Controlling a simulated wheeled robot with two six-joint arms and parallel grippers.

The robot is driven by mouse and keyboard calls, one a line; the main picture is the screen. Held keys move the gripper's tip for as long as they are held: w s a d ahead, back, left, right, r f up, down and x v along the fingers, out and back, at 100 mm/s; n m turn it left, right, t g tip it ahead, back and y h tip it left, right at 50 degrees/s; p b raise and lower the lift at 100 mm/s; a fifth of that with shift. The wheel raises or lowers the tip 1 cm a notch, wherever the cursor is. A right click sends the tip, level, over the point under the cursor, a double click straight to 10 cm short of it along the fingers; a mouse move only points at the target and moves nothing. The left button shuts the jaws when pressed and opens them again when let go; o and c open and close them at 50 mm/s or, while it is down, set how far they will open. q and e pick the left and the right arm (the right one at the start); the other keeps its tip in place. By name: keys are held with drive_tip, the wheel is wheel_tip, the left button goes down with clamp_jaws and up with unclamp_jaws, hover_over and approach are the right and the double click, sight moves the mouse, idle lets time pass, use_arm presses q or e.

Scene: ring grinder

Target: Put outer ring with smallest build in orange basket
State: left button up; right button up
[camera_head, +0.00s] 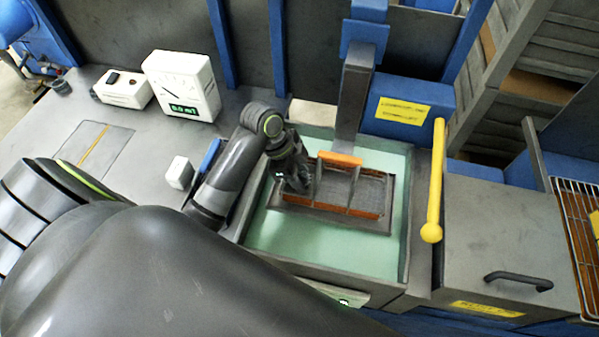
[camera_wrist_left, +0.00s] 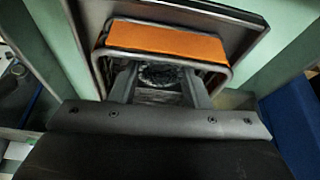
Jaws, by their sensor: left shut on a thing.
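The basket with an orange handle (camera_head: 340,159) and orange side rails sits on a dark tray in the pale green tank. My left gripper (camera_head: 296,182) is at the left end of the basket. In the left wrist view the orange handle (camera_wrist_left: 165,42) and its metal frame lie just past the fingers. My left gripper (camera_wrist_left: 161,82) is shut on a dark, rough ring (camera_wrist_left: 160,75) that shows between its fingers. The ring is small and partly hidden, and I cannot tell whether it touches the basket. My right gripper is not in view.
A grey upright post (camera_head: 353,90) stands behind the basket. A yellow lever (camera_head: 436,180) is at the tank's right side. A white dial gauge (camera_head: 182,86) and a small white block (camera_head: 179,172) are on the grey bench to the left. The tank floor before the basket is clear.

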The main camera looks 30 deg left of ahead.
use_arm(q)
drive_tip(key=o, duration=1)
drive_tip(key=shift+f, duration=0.1)
drive_tip(key=b+v, duration=0.1)
drive_tip(key=v, duration=1.1)
